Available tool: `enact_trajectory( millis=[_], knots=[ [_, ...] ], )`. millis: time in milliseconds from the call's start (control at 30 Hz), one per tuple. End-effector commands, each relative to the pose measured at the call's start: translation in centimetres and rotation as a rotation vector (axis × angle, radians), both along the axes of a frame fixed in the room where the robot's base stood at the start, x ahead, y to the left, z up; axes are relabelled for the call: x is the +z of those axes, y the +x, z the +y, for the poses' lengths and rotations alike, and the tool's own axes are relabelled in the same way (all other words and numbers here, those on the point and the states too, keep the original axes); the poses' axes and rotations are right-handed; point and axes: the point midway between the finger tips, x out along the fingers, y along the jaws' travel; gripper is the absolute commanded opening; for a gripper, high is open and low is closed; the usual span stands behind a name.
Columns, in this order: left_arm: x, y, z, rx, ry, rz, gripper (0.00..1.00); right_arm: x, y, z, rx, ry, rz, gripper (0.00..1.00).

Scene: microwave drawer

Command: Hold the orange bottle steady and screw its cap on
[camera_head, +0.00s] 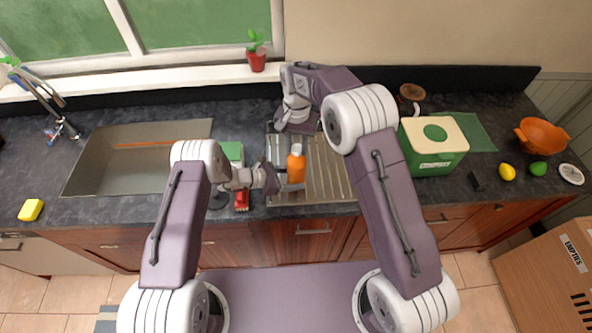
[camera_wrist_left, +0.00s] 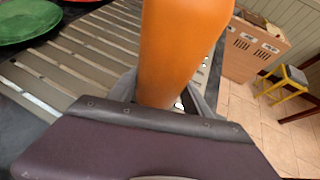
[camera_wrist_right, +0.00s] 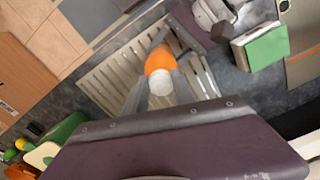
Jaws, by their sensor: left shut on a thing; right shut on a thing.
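The orange bottle (camera_head: 296,170) stands upright at the left part of the metal drainer. My left gripper (camera_head: 280,178) is shut around it from the left. In the left wrist view the orange bottle (camera_wrist_left: 180,50) fills the space between the fingers. A round white cap (camera_wrist_right: 161,83) shows at the top of the bottle in the right wrist view. My right gripper (camera_wrist_right: 160,92) reaches in from above, with its fingers shut on either side of the cap. I cannot tell whether the cap is seated on the thread.
The ribbed drainer (camera_head: 335,175) lies beside the sink (camera_head: 120,165). A green box with a pale lid (camera_head: 432,160) stands to the right. An orange colander (camera_head: 542,136), a lemon (camera_head: 507,172) and a yellow sponge (camera_head: 31,210) lie farther out. A red object (camera_head: 242,200) is near my left wrist.

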Motion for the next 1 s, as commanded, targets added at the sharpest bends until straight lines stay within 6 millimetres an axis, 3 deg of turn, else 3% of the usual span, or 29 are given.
enact_trajectory(
  millis=[200,400,567,800,1000],
  knots=[
    [-0.07,0.06,0.19,0.006,0.001,0.004,0.00,-0.03,0.05,-0.37,-0.109,-0.007,0.000,0.00],
    [-0.10,0.06,0.23,0.008,0.001,0.004,0.00,-0.05,0.03,-0.40,-0.426,-0.009,0.001,0.00],
    [-0.13,0.09,0.27,0.010,0.001,0.006,0.00,-0.08,-0.01,-0.42,-0.485,-0.010,0.001,0.00],
    [-0.16,0.12,0.31,0.011,0.002,0.007,0.00,-0.11,-0.08,-0.44,-0.835,-0.011,0.003,0.00],
    [-0.19,0.15,0.34,0.014,0.003,0.007,0.00,-0.14,-0.14,-0.43,-0.875,-0.012,0.005,0.00]
  ],
)
